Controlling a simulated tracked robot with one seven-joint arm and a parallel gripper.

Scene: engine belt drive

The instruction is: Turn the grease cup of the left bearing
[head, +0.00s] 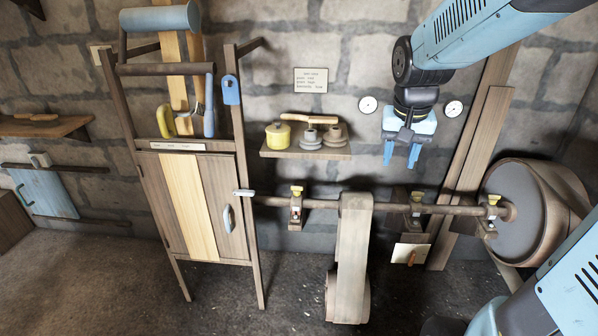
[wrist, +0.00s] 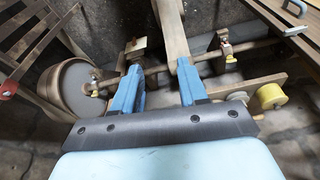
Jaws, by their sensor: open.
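The shaft (head: 330,203) runs level in front of the wall on several bearings. The middle bearing (head: 416,211) and the right bearing (head: 487,222) also carry yellow cups. My gripper (head: 401,153) hangs open and empty, fingers down, above and right of the left bearing, apart from everything. Its two blue fingers (wrist: 157,85) show spread in the wrist view.
A shelf (head: 300,152) with a yellow pot (head: 278,134) and grey pieces juts from the wall above the left bearing. A belt (head: 353,245) hangs from the shaft between bearings. A large wheel (head: 522,210) stands at right, a wooden cabinet (head: 220,205) at left.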

